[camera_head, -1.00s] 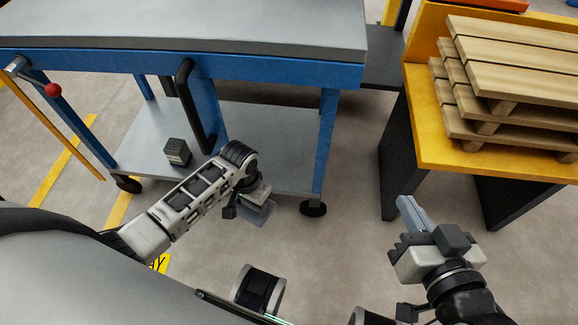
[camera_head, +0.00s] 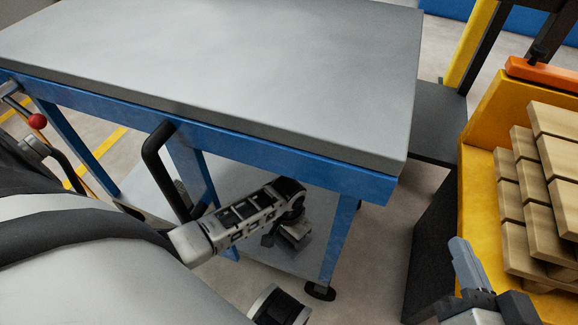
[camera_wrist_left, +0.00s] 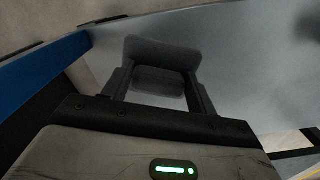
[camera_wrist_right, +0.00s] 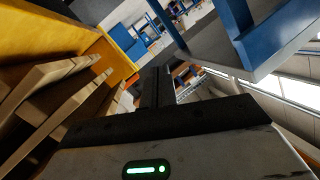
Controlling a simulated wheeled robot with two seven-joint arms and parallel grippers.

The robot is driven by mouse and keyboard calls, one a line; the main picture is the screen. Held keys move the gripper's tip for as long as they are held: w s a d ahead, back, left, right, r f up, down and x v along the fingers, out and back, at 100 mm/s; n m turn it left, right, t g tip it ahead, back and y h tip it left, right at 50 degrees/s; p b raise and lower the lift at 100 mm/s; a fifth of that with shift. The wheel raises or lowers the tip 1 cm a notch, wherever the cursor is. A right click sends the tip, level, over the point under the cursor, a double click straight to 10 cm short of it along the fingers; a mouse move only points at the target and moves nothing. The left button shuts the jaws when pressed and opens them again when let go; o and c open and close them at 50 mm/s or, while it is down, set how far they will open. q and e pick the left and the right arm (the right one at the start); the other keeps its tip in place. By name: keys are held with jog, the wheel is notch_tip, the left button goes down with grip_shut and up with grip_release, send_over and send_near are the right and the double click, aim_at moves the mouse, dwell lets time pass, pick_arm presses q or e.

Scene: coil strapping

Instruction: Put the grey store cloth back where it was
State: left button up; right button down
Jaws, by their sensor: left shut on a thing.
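The grey cloth (camera_wrist_left: 160,60) appears as a dark folded piece between the fingers of my left gripper in the left wrist view. My left gripper (camera_wrist_left: 160,95) is shut on it. In the head view my left gripper (camera_head: 290,238) is low beside the blue cart, below its top edge and over the lower shelf (camera_head: 262,178). The cloth is hard to make out there, and whether it touches the shelf I cannot tell. My right gripper (camera_head: 466,268) is at the lower right, empty, its fingers together in the right wrist view (camera_wrist_right: 157,88).
The cart's grey top (camera_head: 220,60) is bare, with a black handle (camera_head: 155,165) on its near side. A dark low platform (camera_head: 440,115) lies between cart and stand.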

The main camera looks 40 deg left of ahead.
aim_at(288, 239)
pick_arm(q)
notch_tip(288, 239, down, 4)
jog(key=shift+r+b, duration=0.15)
jog(key=shift+b, duration=0.95)
jog(key=shift+w+r, duration=0.1)
pick_arm(e)
jog(key=shift+w+a+r+m+t+y, duration=0.1)
jog(key=shift+a+r+m+t+y, duration=0.2)
jog(key=shift+r+y, duration=0.15)
jog(key=shift+d, duration=0.1)
pick_arm(q)
jog(key=shift+f, duration=0.25)
jog(key=o, duration=0.9)
pick_arm(e)
jog(key=shift+w+r, duration=0.1)
jog(key=shift+w, duration=0.05)
pick_arm(q)
jog(key=shift+r, duration=0.15)
